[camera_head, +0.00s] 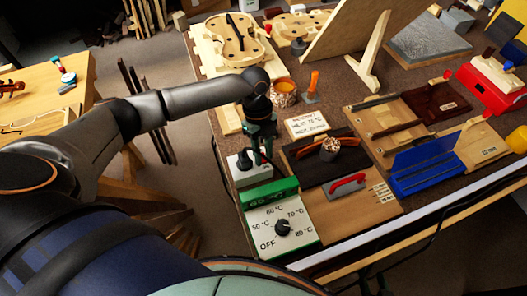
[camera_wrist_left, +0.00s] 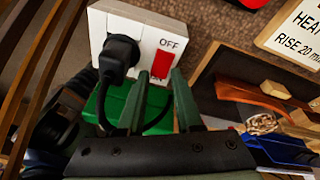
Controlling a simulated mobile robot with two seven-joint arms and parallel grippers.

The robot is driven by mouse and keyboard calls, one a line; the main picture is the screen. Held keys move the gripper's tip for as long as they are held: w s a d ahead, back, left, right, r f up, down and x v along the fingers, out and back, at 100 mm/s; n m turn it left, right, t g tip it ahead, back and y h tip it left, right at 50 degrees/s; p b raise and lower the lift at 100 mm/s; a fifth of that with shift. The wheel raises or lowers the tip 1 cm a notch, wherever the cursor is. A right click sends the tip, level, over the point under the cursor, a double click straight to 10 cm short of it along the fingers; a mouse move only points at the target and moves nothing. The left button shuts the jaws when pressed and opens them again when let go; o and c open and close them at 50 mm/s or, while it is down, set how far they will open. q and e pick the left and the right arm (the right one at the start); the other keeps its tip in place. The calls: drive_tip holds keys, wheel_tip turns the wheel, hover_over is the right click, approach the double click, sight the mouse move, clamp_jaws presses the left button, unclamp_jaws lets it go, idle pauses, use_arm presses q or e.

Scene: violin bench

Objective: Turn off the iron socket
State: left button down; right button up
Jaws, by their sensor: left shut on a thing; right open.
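The white iron socket (camera_head: 245,170) stands at the left edge of the bench. In the left wrist view the socket (camera_wrist_left: 130,22) has a black plug (camera_wrist_left: 119,55) in it and a red switch (camera_wrist_left: 162,64) beside the plug. "OFF" is printed above the switch; the lettering below it is partly hidden. In the head view my left gripper (camera_head: 258,142) hides part of the socket. My right gripper is not in view.
A green and white temperature box (camera_head: 283,250) with a black dial stands just in front of the socket. A heat sign (camera_head: 306,124) lies behind right. A dark mat (camera_head: 310,165) with tools and a blue holder (camera_head: 425,170) are to the right. A black cord runs from the plug.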

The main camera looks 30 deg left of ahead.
use_arm(q)
drive_tip(key=c, duration=0.9)
unclamp_jaws()
drive_tip(key=shift+s, duration=0.1)
drive_tip(key=shift+o, duration=0.2)
drive_tip(key=shift+r, duration=0.1)
drive_tip(key=v, duration=1.2)
drive_tip(key=shift+r, duration=0.15)
drive_tip(key=shift+a, duration=0.1)
